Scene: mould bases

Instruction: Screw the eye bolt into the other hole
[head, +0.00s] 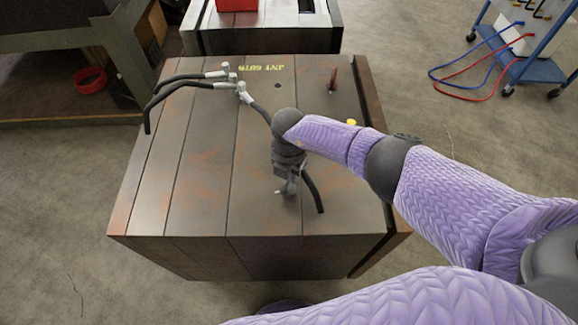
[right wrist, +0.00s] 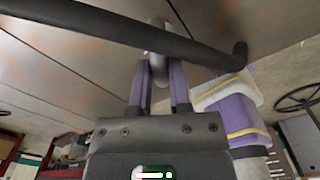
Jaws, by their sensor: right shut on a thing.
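The mould base (head: 200,190) is a large block with brown, rust-stained top plates, filling the middle of the head view. My right gripper (head: 288,186) is over its near right part, pointing down. In the right wrist view its purple fingers (right wrist: 162,75) are shut on the grey eye bolt (right wrist: 157,38), whose ring shows at their tips. The bolt's lower part is hidden, so I cannot tell whether it sits in a hole. A small dark hole (head: 278,85) shows near the back of the top. My left gripper is not in view.
A black hose (head: 312,192) passes close by my right gripper and crosses the right wrist view (right wrist: 110,28). More hoses with grey fittings (head: 232,82) lie at the back left.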

